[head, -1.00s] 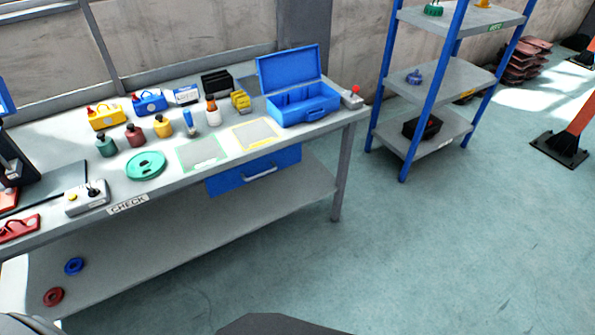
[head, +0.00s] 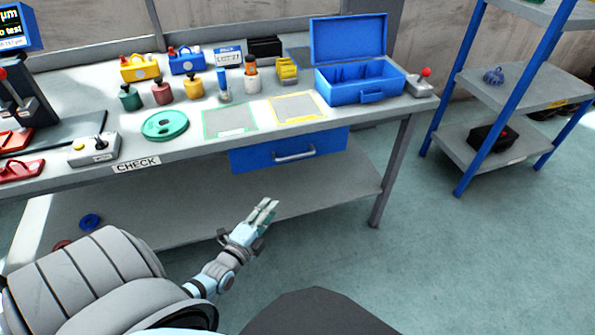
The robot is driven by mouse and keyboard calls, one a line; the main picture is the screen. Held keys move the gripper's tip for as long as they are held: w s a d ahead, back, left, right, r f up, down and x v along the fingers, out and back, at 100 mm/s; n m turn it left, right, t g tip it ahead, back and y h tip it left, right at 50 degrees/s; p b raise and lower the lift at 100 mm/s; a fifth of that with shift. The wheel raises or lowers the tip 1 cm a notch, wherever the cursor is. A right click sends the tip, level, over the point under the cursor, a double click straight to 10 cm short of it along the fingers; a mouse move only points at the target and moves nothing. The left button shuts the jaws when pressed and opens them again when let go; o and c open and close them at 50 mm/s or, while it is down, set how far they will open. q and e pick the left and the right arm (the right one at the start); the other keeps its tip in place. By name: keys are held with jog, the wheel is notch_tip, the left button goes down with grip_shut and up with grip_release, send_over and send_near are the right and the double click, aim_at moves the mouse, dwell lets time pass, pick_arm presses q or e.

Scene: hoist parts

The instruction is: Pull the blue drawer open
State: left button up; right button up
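The blue drawer (head: 255,159) hangs under the front edge of the workbench, with a silver bar handle (head: 294,156) on its front. The drawer looks shut, its front close to the bench edge. My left gripper (head: 265,210) is below and in front of the drawer, slightly left of the handle and apart from it. Its two fingers point up toward the bench. A gap shows between them, and nothing is held. My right gripper is not in view.
The workbench (head: 205,148) carries bottles, a green disc (head: 165,125) and an open blue toolbox (head: 360,85). A lower shelf (head: 330,190) runs under the drawer. A bench leg (head: 392,175) stands right of it. The floor in front is clear.

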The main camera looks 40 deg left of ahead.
aim_at(296, 155)
pick_arm(q)
jog(key=shift+w+a+r+m+t+b, duration=0.45)
jog(key=shift+w+r+b, duration=0.8)
jog(key=shift+w, duration=1.5)
jog(key=shift+w+a+r+m+t+b, duration=0.5)
jog(key=shift+w+r+b, duration=0.65)
jog(key=shift+w, duration=1.65)
jog(key=shift+w+a+r+m+t+b, duration=0.45)
jog(key=shift+w+r+b, duration=0.8)
jog(key=shift+w, duration=1.5)
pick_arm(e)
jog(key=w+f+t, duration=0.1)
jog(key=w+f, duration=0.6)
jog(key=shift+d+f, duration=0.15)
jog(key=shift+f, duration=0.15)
pick_arm(q)
jog(key=shift+a, duration=0.1)
grip_shut()
